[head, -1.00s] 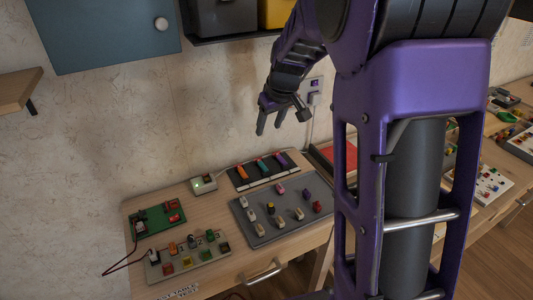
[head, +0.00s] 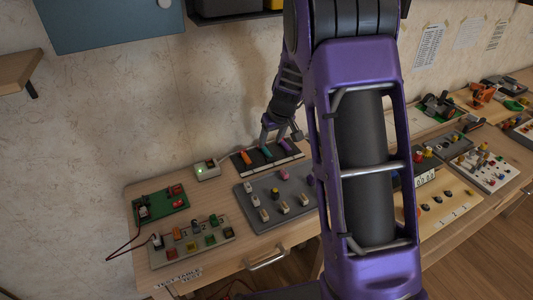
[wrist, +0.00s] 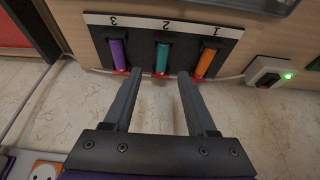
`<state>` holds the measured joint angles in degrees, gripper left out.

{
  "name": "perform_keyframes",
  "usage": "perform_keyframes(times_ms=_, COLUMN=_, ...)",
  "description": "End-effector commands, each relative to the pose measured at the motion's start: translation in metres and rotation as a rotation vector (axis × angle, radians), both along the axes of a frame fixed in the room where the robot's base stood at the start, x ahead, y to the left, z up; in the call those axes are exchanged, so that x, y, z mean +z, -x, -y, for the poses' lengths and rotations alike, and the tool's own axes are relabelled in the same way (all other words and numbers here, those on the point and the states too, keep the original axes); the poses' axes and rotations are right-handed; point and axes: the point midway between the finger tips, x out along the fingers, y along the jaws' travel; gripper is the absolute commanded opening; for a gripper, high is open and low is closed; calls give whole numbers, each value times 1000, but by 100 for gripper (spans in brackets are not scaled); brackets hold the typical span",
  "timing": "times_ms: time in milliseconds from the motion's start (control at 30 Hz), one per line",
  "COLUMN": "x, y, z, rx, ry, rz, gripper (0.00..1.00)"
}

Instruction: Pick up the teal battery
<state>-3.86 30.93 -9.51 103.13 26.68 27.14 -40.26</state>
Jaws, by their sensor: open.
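The teal battery (wrist: 162,58) lies in the middle slot, marked 2, of a dark battery holder (wrist: 140,54) on the table. It also shows in the head view (head: 266,152), just below my fingertips. A purple battery (wrist: 119,54) lies in slot 3 and an orange battery (wrist: 205,63) in slot 1. My gripper (wrist: 158,75) is open and empty. In the wrist view its fingertips appear on either side of the teal battery's red-marked end. I cannot tell the exact height of the fingers above it.
A small box with a green light (head: 207,170) stands left of the holder. A grey board with several small parts (head: 270,213) lies in front of it. The wall (head: 150,110) is close behind. A green circuit board (head: 160,205) lies further left.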

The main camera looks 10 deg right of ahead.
Motion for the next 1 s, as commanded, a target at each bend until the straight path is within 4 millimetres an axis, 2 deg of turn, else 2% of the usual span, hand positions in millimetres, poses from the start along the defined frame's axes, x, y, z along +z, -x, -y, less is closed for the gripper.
perform_keyframes(times_ms=200, x=-33, y=-6, z=-5, rx=-1, ry=0, rz=-3, gripper=57)
perform_keyframes(times_ms=300, x=-43, y=-11, z=-6, rx=0, ry=1, rz=-3, gripper=57)
perform_keyframes(times_ms=633, x=-47, y=-14, z=-7, rx=0, ry=0, rz=0, gripper=55)
perform_keyframes(times_ms=933, x=-47, y=-14, z=-7, rx=0, ry=0, rz=-1, gripper=1)
perform_keyframes(times_ms=1000, x=-47, y=-14, z=-7, rx=0, ry=0, rz=-1, gripper=0)
